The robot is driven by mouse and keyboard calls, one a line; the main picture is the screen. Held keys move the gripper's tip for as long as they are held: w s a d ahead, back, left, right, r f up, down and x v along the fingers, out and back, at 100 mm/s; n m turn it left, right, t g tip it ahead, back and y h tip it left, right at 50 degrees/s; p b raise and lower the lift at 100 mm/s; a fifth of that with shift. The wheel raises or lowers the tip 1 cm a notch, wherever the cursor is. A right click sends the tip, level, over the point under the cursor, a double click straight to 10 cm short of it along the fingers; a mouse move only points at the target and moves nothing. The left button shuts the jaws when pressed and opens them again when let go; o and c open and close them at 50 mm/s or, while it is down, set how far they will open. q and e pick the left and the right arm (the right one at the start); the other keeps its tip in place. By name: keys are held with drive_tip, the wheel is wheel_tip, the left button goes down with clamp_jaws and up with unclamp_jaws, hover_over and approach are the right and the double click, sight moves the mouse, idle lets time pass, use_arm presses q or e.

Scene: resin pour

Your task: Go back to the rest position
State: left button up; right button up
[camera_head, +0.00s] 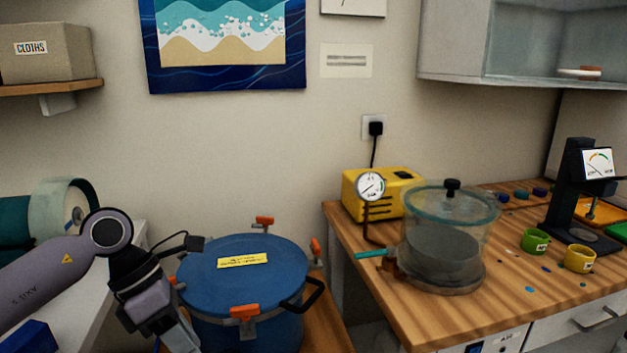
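My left arm comes in from the left edge. Its wrist hangs in front of the blue lidded pot (242,285), and its fingertips are cut off by the bottom edge, so I cannot see whether that gripper is open or shut. The blue pot has orange clamps and a yellow label on its lid. My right arm and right gripper do not show.
The wooden bench (390,318) at right carries a clear vacuum chamber (447,240), a yellow pump (380,192), a green cup (535,241), a yellow cup (579,259) and a black gauge stand (570,190). A cloths box (45,53) sits on a wall shelf.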

use_arm(q)
drive_tip(key=s+d+r+n+h+p, duration=0.1)
drive_tip(key=s+d+n+h, duration=0.25)
drive_tip(key=d+h, duration=0.4)
drive_tip(key=s+d+r+n+h, duration=0.2)
drive_tip(key=d+n+h, duration=0.2)
drive_tip(key=d+h, duration=0.3)
drive_tip(key=w+a+f+n+t+y+p, duration=0.1)
drive_tip(key=a+f+n+t+y, duration=0.45)
drive_tip(key=n+t, duration=0.6)
drive_tip(key=w+a+f+n+t+y+p, duration=0.15)
drive_tip(key=a+f+n+t+y, duration=0.4)
drive_tip(key=n, duration=1.15)
drive_tip(key=s+a+f+n+g+y, duration=0.2)
drive_tip(key=s+f+n+y, duration=0.1)
drive_tip(key=s+f, duration=0.3)
drive_tip(key=s+a+f+n+g+y, duration=0.3)
drive_tip(key=s+f+n, duration=0.3)
drive_tip(key=f, duration=0.4)
drive_tip(key=shift+s+a+f+y, duration=0.15)
drive_tip(key=shift+s+a+y, duration=0.15)
drive_tip(key=shift+s, duration=0.3)
